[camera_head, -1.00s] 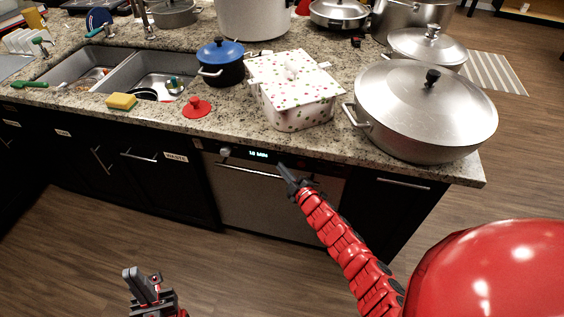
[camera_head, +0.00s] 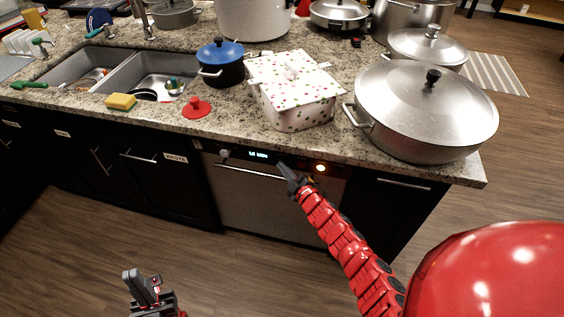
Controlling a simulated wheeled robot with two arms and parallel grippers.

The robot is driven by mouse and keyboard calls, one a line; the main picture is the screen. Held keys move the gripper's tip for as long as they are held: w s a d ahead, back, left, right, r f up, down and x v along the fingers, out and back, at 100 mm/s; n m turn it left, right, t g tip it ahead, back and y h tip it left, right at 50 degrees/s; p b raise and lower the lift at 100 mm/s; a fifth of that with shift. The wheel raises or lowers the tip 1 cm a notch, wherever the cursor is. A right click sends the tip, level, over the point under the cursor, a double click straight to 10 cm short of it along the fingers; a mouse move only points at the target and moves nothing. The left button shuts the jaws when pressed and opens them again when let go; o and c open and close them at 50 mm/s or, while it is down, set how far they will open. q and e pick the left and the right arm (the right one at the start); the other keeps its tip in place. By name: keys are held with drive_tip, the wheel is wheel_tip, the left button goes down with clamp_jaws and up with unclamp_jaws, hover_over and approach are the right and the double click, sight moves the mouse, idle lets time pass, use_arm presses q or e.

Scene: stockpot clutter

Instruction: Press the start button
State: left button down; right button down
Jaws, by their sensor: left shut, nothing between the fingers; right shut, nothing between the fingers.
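The dishwasher (camera_head: 250,205) is built in under the counter, with a dark control panel along its top edge. A display (camera_head: 258,155) on the panel is lit, too small to read surely. The panel behind the tip is hidden. My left gripper (camera_head: 136,275) is shut and empty, low over the floor, away from the dishwasher.
A round knob (camera_head: 225,153) sits at the panel's left end, above the door handle (camera_head: 262,175). The granite counter (camera_head: 225,120) overhangs the panel. On it stand a spotted box-shaped pot (camera_head: 300,100), a blue-lidded pot (camera_head: 221,70) and a large lidded pan (camera_head: 425,105). The floor in front is clear.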

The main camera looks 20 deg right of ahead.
drive_tip(key=shift+s, duration=0.1)
idle(0.3)
drive_tip(key=shift+s+a, duration=0.4)
drive_tip(key=shift+s, duration=0.15)
drive_tip(key=shift+s+a, duration=0.75)
drive_tip(key=shift+s, duration=0.3)
drive_tip(key=shift+s+a, duration=0.7)
drive_tip(key=shift+s, duration=0.3)
